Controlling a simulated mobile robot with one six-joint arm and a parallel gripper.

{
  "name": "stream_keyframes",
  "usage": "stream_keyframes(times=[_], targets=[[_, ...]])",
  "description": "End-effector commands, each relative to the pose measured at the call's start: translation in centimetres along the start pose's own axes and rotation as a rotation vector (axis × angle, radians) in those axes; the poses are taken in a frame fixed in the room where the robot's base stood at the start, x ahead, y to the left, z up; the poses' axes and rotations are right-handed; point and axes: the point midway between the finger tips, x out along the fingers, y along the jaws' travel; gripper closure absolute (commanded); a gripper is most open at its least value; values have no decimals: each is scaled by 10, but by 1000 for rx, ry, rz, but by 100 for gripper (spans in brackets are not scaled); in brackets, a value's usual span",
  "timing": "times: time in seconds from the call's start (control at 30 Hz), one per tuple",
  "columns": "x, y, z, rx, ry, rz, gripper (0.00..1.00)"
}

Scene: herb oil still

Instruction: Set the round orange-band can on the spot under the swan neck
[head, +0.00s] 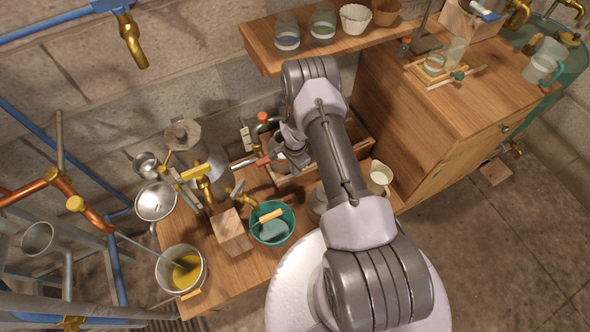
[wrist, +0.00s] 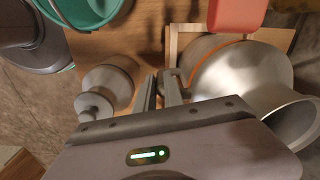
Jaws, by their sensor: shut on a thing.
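The round can (wrist: 240,72) is pale grey metal with a thin orange band, seen from above in the wrist view with a wide flared mouth at its lower right. My gripper (wrist: 165,88) is shut at the can's left side, apparently on its small handle. In the head view my gripper (head: 298,158) is down by a wooden tray, and my arm hides most of the can. A copper pipe (head: 95,216) at the left, perhaps the swan neck, slopes down with a thin tube to a metal pot (head: 184,289) holding yellow liquid. The target spot is not clear to me.
A teal bucket (head: 286,232), a wooden block (head: 231,238) and brass taps (head: 203,188) crowd the bench to the left. A red valve handle (wrist: 236,12) and a grey knobbed vessel (wrist: 108,84) are close by. A cream jug (head: 380,177) stands right of my arm.

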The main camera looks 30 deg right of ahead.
Motion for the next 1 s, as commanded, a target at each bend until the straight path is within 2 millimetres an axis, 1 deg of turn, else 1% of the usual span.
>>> stream_keyframes(times=[0.17,0.2,0.3,0.57,0.63,0.67,0.73,0.9,1.0], targets=[[4,0,0,0,0,-1,100],[4,0,0,0,0,0,84],[3,0,0,0,0,0,66],[2,0,0,0,0,0,66],[-2,0,0,0,0,0,66],[-6,0,0,0,0,-1,66],[-22,-1,-1,0,1,-3,66],[-74,-1,0,0,1,-2,66],[-98,0,0,-1,0,-1,66]])
